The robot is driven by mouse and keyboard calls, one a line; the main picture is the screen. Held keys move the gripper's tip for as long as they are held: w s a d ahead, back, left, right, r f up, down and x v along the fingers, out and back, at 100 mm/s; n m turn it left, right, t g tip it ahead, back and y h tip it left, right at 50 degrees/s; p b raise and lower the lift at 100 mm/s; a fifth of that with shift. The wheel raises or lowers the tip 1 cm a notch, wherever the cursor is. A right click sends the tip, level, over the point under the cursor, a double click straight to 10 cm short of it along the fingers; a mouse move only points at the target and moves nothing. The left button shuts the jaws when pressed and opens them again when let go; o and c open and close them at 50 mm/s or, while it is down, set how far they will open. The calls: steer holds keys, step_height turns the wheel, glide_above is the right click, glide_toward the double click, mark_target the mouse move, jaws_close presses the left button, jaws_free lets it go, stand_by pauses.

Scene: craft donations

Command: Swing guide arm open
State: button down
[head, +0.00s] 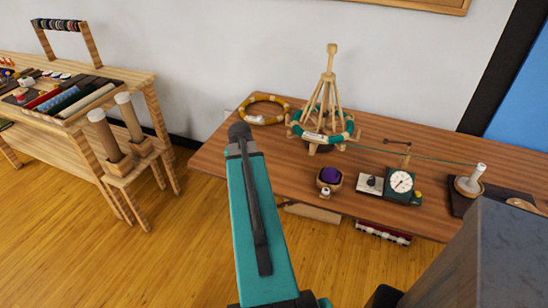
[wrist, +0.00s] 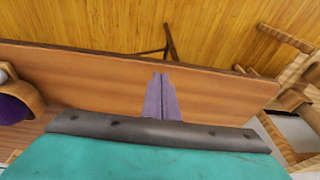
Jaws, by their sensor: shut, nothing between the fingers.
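In the head view a dial meter (head: 401,182) stands on the table's right half. Behind it is a small wooden post with a thin dark arm (head: 396,141) on top, pointing left; I take this as the guide arm. A green strand (head: 440,159) runs past it from the wooden yarn swift (head: 328,95) to the winder (head: 470,181) with a pale cone. My gripper (wrist: 161,76) shows in the wrist view, its fingers together and empty over the table top. It is apart from the guide arm, which is outside the wrist view. I cannot make out the fingers in the head view.
A purple ball in a wooden bowl (head: 329,179) sits near the table's front edge, left of the meter. A yellow-brown ring (head: 263,110) lies at the back left. A wooden cart (head: 120,165) stands left, with open floor (head: 190,240) between.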

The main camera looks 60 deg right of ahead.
steer(key=w+a+f+n+g+y, duration=0.1)
steer(key=a+f+n, duration=0.2)
steer(key=a+f, duration=0.45)
steer(key=w+a+f+n+g+y, duration=0.15)
steer(key=a+f, duration=0.35)
steer(key=a, duration=0.6)
steer(key=w+a+f+n, duration=0.1)
steer(key=a+f+n, duration=0.4)
steer(key=a, duration=0.4)
steer(key=s+a+f+n+g, duration=0.2)
steer(key=s+a+f+n, duration=0.1)
steer(key=s+a+f, duration=0.4)
steer(key=s+a+f+n+g, duration=0.2)
steer(key=s+a+f, duration=0.5)
steer(key=s+a, duration=0.5)
steer(key=shift+a+f+n+g, duration=0.15)
steer(key=shift+a+n+g, duration=0.2)
steer(key=shift+a+n, duration=0.6)
